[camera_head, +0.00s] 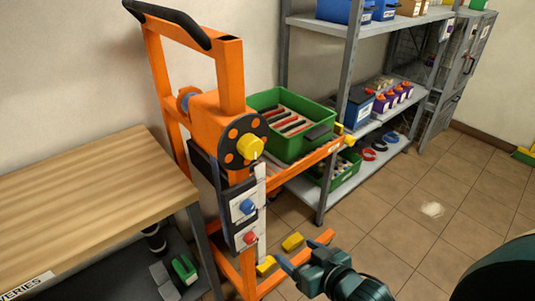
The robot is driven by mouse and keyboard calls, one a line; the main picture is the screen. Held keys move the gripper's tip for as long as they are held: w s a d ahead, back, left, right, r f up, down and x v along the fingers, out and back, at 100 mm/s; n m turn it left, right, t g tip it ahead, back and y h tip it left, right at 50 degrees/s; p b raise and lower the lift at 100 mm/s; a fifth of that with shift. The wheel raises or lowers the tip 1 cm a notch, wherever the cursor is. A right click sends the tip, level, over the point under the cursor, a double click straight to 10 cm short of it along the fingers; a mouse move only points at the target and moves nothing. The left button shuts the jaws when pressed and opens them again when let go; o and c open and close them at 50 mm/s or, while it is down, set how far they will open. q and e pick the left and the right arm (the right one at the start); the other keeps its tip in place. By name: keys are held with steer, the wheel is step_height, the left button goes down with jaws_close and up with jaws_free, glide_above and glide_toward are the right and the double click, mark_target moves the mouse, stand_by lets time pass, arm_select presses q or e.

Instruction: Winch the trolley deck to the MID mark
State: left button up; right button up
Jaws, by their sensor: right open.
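The orange trolley (231,78) stands upright beside the wooden bench, with a black push handle on top. Its winch wheel (232,134) is a black disc with orange spots and a yellow knob (250,146) at its right side. The deck (290,173) is an orange fork carrying a green crate (277,147). A pale vertical strip (261,205) runs down the mast below the wheel; its markings are too small to read. My right gripper (290,270) is open and empty, low in front of the trolley, well below the wheel and apart from it. My left gripper is not in view.
The wooden bench (85,205) fills the left. A grey shelf rack (348,70) with batteries and bins stands behind the trolley. A blue-button box (244,205) and red-button box (247,235) sit on the mast. The tiled floor (425,205) at right is clear.

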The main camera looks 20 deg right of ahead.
steer(key=w+d+r+t+y+b, duration=0.1)
steer(key=w+r+t+y+b, duration=0.25)
steer(key=r, duration=0.65)
steer(key=t+b, duration=0.1)
steer(key=b, duration=0.3)
glide_toward(256, 149)
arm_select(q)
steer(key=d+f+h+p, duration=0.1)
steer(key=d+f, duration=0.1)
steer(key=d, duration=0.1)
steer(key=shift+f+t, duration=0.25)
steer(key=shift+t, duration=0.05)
arm_select(e)
steer(key=shift+n, duration=0.3)
steer(key=x, duration=0.9)
steer(key=shift+w+a, duration=0.2)
steer(key=shift+c, duration=0.2)
arm_select(q)
steer(key=shift+p, duration=0.35)
arm_select(e)
steer(key=c, duration=0.9)
